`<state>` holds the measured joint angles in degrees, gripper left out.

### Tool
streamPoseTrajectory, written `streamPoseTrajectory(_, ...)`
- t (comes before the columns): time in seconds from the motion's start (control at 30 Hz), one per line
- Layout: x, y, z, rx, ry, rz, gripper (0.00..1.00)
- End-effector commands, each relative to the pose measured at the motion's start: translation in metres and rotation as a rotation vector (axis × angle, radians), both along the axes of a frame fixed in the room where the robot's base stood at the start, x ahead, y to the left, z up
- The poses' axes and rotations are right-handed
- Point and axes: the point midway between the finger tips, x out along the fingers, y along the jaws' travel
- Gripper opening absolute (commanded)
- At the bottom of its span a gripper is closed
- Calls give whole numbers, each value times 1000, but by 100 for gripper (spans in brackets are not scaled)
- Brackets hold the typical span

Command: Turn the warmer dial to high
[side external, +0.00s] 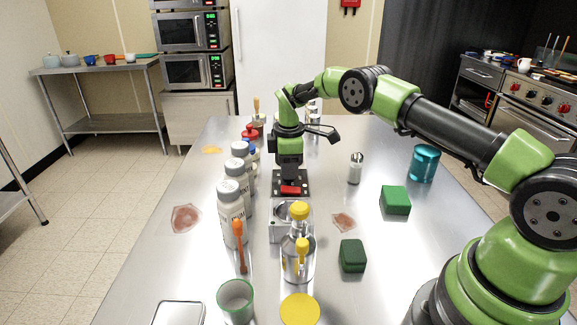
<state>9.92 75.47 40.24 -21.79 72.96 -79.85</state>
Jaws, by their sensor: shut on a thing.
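A small dark flat unit, which looks like the warmer (305,189), sits mid-table with a red part (291,190) at its near side. My gripper (290,176) points straight down onto this unit, its fingers low against it. It is shut on what appears to be the warmer dial, which the fingers and the small scale of the view hide. I cannot read the dial's setting or any marks around it.
White bottles (232,213) stand in a row to the left. A silver box (281,231) and a clear yellow-capped bottle (297,262) stand just in front.

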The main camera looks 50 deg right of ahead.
Motion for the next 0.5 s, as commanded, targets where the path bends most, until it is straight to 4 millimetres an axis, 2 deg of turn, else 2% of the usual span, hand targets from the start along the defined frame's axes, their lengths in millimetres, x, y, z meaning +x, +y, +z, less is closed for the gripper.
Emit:
streamPoseTrajectory(0.27, 0, 1, 0, 2, 1, -129, 8)
streamPoseTrajectory(0.5, 1, 1, 1, 1, 0, -336, 8)
